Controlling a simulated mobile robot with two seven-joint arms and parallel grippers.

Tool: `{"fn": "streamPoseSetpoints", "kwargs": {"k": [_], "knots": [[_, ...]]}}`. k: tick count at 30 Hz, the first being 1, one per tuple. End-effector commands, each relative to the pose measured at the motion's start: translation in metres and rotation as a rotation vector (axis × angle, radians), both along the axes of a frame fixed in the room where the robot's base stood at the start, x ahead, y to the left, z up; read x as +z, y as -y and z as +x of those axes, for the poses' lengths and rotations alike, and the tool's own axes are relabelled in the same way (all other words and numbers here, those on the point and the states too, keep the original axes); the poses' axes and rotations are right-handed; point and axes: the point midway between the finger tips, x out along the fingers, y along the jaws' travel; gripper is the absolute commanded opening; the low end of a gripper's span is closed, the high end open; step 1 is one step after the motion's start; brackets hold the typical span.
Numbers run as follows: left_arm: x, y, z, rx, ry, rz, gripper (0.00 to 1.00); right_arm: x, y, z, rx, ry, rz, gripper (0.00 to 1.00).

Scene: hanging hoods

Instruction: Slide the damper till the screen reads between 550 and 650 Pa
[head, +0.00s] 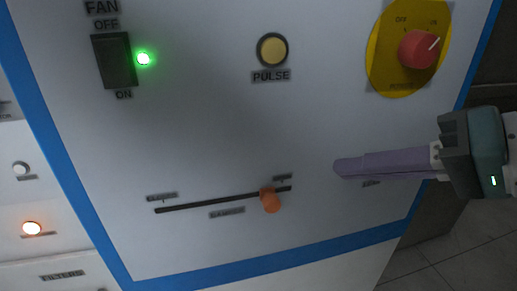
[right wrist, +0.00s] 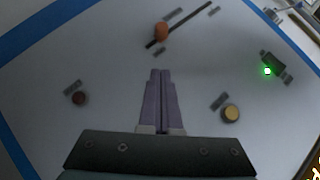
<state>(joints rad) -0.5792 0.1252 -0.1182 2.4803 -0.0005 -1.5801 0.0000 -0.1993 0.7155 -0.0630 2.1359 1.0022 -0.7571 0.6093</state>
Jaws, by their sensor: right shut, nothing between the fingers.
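The damper is an orange knob (head: 271,200) on a dark straight slot (head: 215,202) in the white panel. The knob sits near the slot's right end in the head view. The knob (right wrist: 161,32) also shows in the right wrist view, beyond my fingertips. My right gripper (head: 338,169) is shut and empty, its purple fingers pointing left, to the right of the knob and apart from it. The right gripper (right wrist: 160,72) shows shut in the right wrist view too. The pressure screen is not in view. My left gripper is not in view.
The panel has a fan switch (head: 114,61) with a lit green lamp (head: 143,58), a yellow pulse button (head: 272,50) and a red rotary knob (head: 418,49) on a yellow plate. A blue border (head: 270,262) edges the panel. The panel around the slot is clear.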

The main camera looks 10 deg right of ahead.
Motion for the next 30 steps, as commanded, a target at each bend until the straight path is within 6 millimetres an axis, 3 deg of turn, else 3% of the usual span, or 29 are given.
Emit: {"fn": "streamPoseSetpoints", "kwargs": {"k": [7,15,30], "knots": [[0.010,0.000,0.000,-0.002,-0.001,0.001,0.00,-0.024,-0.029,0.037,0.000,0.001,0.004,0.00],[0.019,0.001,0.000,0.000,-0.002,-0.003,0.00,-0.049,-0.051,0.034,-0.001,0.000,0.001,0.00],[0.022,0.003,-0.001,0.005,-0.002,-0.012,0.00,-0.055,-0.059,0.033,0.000,0.000,-0.001,0.00]]}}
